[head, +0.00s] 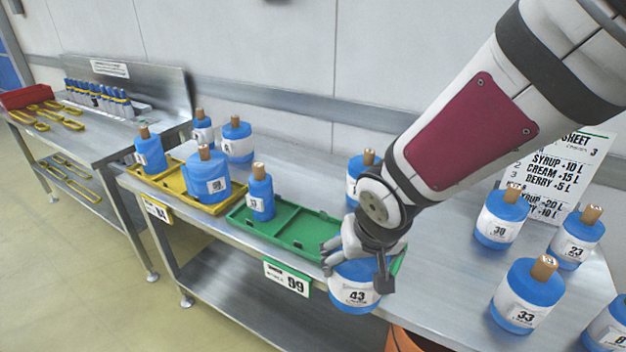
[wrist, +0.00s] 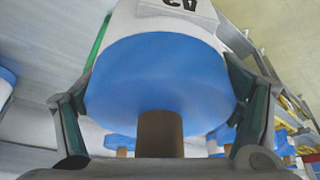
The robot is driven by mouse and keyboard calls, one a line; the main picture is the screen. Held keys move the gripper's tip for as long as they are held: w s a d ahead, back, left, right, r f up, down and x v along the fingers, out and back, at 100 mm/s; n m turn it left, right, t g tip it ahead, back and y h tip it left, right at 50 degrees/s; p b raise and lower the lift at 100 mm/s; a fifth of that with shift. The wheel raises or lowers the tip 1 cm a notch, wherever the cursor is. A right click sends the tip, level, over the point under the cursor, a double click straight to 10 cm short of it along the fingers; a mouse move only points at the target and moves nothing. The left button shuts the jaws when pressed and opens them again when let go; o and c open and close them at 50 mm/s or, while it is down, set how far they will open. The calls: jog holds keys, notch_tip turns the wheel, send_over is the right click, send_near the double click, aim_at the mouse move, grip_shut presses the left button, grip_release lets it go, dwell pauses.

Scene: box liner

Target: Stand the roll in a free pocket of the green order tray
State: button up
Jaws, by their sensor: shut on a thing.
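My gripper (head: 352,262) is shut on a blue roll with a white label reading 43 (head: 357,287). The roll looks upright, at the front right end of the green order tray (head: 291,228), and covers part of it. I cannot tell whether it touches the tray. In the wrist view the roll (wrist: 160,75) fills the middle between the two fingers, its brown core toward the camera. A smaller blue roll (head: 260,194) stands in the tray's left part. The middle pockets show empty; the right end is partly hidden by my gripper and the roll.
A yellow tray (head: 172,183) with several rolls stands to the left. A blue roll (head: 361,168) stands behind the green tray, beside my arm. Several rolls, one labelled 33 (head: 527,296), stand at the right before an order sheet (head: 560,165).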

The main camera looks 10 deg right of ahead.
jog(key=w+d+f, duration=0.2)
jog(key=w+d, duration=0.1)
jog(key=w, duration=0.3)
jog(key=w+d+f+p, duration=0.1)
jog(key=w+d+f, duration=0.1)
jog(key=w, duration=0.5)
jog(key=shift+w+d+f, duration=0.15)
jog(key=shift+d+f, duration=0.2)
jog(key=shift+d, duration=0.3)
jog(key=shift+f, duration=0.15)
jog(key=o, duration=1.8)
jog(key=p+v, duration=0.4)
jog(key=v, duration=0.8)
jog(key=shift+s, duration=0.2)
